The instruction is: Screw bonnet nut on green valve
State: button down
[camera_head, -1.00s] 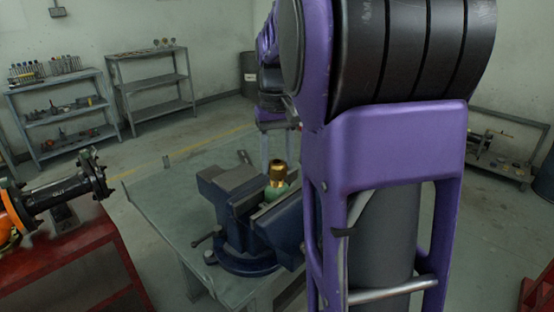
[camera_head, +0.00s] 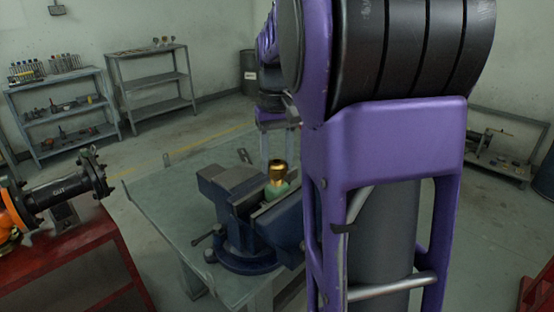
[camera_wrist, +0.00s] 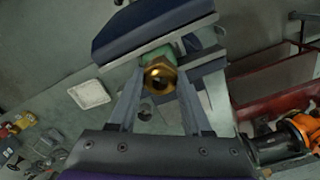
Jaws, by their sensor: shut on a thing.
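The brass bonnet nut (camera_head: 278,168) stands upright at the top of the green valve (camera_head: 276,190). The green valve body is clamped in the blue bench vise (camera_head: 248,262). In the wrist view the hexagonal brass nut (camera_wrist: 160,77) shows end-on with a dark round hole, and part of the green body (camera_wrist: 160,54) shows behind it. My gripper (camera_wrist: 161,74) has its two grey fingers on either side of the nut, shut on it. In the head view my purple arm hides the vise's right part. I cannot tell how far the nut is threaded.
The vise sits on a grey-green worktable (camera_head: 165,215) with free room on its left. A red bench (camera_head: 85,260) carries a black and orange pipe assembly (camera_head: 65,190) at left. Grey shelves (camera_head: 60,110) stand along the back wall.

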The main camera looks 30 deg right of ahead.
jog(key=shift+f, duration=1)
dwell(1.2)
jog(key=shift+c, duration=1.3)
grip_release()
jog(key=shift+r+p, duration=1.75)
jog(key=shift+r, duration=1.75)
jog(key=shift+a, duration=0.15)
